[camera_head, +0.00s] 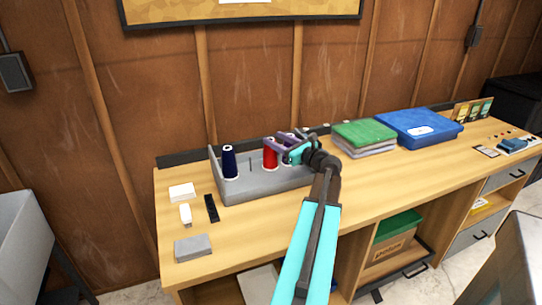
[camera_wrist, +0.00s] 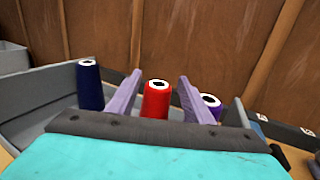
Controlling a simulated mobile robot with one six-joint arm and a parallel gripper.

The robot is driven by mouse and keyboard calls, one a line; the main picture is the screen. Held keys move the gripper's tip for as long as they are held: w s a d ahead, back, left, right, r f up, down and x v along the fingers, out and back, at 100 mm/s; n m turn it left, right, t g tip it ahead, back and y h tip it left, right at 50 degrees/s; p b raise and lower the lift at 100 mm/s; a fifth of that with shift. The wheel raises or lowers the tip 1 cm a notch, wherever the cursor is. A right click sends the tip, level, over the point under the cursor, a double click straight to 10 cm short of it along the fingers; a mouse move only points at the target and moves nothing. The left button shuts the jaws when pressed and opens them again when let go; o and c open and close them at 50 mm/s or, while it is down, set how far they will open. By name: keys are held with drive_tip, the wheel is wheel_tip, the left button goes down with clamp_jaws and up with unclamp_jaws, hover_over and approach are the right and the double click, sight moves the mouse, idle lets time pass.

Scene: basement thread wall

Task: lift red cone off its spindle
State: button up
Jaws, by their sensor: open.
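The red cone (camera_head: 269,153) stands upright in a grey thread rack (camera_head: 262,183), between a dark blue cone (camera_head: 229,161) and my gripper. In the wrist view the red cone (camera_wrist: 156,99) appears between the two purple fingers of my gripper (camera_wrist: 158,85). The fingers are apart, with the cone ahead of them; I cannot tell whether they reach around it. The dark blue cone (camera_wrist: 89,85) is left of the fingers, and a purple cone (camera_wrist: 211,106) is just right of the right finger. In the head view my gripper (camera_head: 276,142) is at the red cone's upper right. The red cone's spindle is hidden.
The rack has raised grey walls. Small white, black and grey items lie on the left. The wooden wall is close behind.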

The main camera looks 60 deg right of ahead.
wheel_tip(320, 180, down, 4)
drive_tip(key=shift+f, duration=0.15)
drive_tip(key=shift+w+d+f, duration=0.1)
drive_tip(key=shift+w+f, duration=0.05)
drive_tip(key=shift+w, duration=0.4)
drive_tip(key=shift+d, duration=0.1)
drive_tip(key=shift+p+x, duration=0.3)
drive_tip(key=shift+x, duration=2.85)
drive_tip(key=shift+c, duration=0.2)
drive_tip(key=c, duration=0.8)
